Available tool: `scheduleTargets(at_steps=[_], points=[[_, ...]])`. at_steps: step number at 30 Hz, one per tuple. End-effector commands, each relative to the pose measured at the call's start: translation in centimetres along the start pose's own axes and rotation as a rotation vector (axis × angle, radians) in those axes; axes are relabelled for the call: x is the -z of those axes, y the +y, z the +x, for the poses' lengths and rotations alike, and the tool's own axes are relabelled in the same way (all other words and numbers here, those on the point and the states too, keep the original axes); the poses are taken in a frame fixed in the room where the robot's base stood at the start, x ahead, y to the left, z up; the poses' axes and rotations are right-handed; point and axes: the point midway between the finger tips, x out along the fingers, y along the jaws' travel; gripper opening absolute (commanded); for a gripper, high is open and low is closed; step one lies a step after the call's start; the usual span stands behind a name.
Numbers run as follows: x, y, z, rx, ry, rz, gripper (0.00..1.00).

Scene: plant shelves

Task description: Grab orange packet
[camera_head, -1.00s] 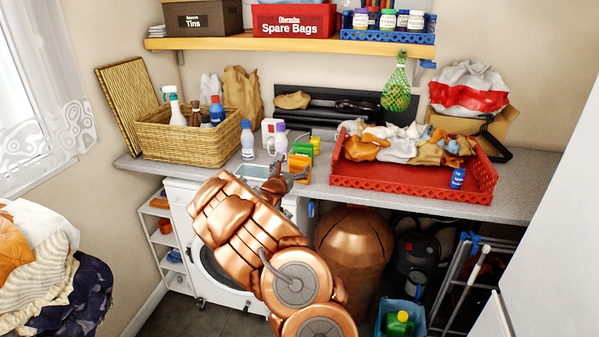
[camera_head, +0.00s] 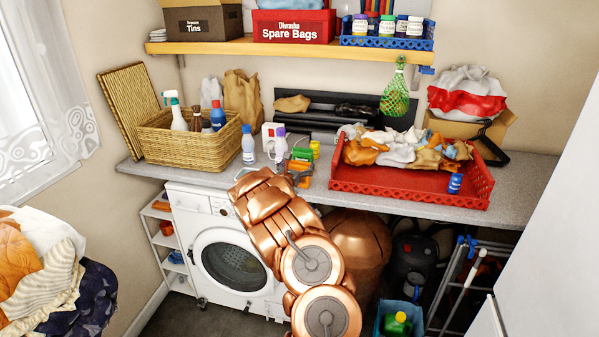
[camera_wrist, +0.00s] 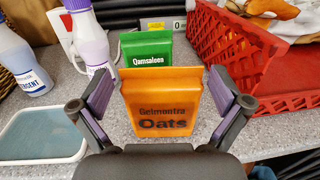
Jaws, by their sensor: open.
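The orange packet (camera_wrist: 162,104), printed "Oats", stands upright on the grey counter in the wrist view, between the two fingers of my gripper (camera_wrist: 162,92). The fingers are open, one on each side of the packet, with a gap visible on both sides. In the head view the packet (camera_head: 301,168) shows as a small orange patch on the counter, partly hidden by my gripper (camera_head: 285,175) and arm.
A green packet (camera_wrist: 146,50) stands right behind the orange one. A red crate (camera_wrist: 235,50) of cloths is close on the right. A wicker basket (camera_head: 190,148) stands further left.

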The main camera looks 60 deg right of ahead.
Motion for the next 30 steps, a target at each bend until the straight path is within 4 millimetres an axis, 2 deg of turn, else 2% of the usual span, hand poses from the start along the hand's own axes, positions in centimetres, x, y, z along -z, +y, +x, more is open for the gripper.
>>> scheduleTargets(at_steps=[6,15,30], points=[[0.1,-0.2,1.3,0.003,0.002,0.0,1.0],[0.1,-0.1,1.4,0.002,0.0,-0.001,1.0],[0.1,-0.1,1.4,0.002,0.0,0.0,0.49]])
